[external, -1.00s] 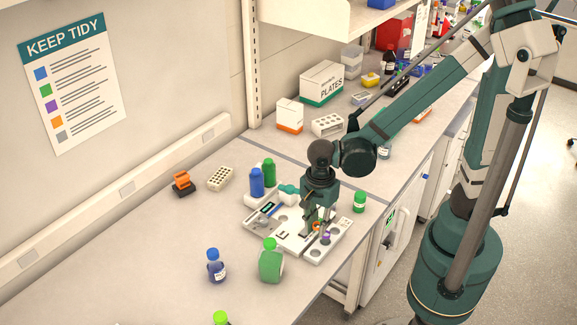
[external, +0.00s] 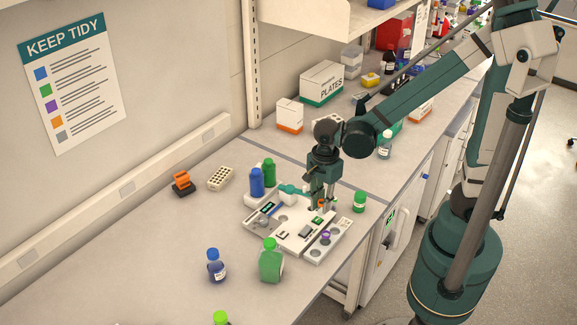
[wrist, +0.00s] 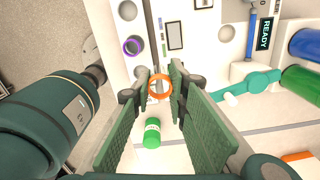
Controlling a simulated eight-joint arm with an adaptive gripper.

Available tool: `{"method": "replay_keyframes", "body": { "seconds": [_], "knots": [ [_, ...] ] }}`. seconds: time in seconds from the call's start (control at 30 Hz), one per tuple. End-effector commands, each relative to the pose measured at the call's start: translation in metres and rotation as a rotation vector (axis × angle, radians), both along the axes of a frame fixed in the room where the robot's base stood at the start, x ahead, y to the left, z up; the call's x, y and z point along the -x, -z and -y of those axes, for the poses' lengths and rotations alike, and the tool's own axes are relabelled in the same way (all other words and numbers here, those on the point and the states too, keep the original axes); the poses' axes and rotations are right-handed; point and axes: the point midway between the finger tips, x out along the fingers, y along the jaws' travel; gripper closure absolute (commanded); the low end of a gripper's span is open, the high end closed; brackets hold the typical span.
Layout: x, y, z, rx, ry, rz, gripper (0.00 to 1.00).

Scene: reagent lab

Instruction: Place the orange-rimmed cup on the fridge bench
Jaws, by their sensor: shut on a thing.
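The orange-rimmed cup (wrist: 160,86) sits between my fingertips in the wrist view, its ring-shaped rim facing the camera. My gripper (wrist: 160,90) is shut on it. In the external view my gripper (external: 321,206) points down over the far right part of the white instrument tray; only a small orange bit of the cup (external: 320,203) shows there. The cup appears raised above the tray. The bench section over the white fridge-like door (external: 397,238) lies beyond a seam to the right, with bare top (external: 378,182).
A clear bottle (external: 385,146), racks and boxes stand farther back. Blue (external: 256,182) and green (external: 269,172) bottles stand behind the tray.

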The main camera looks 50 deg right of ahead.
Motion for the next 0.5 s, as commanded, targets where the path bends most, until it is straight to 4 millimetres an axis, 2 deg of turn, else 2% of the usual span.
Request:
{"method": "replay_keyframes", "body": {
  "seconds": [0.5],
  "knots": [
    [-0.020, 0.001, 0.089, 0.000, 0.139, 0.000, 0.92]
  ]
}}
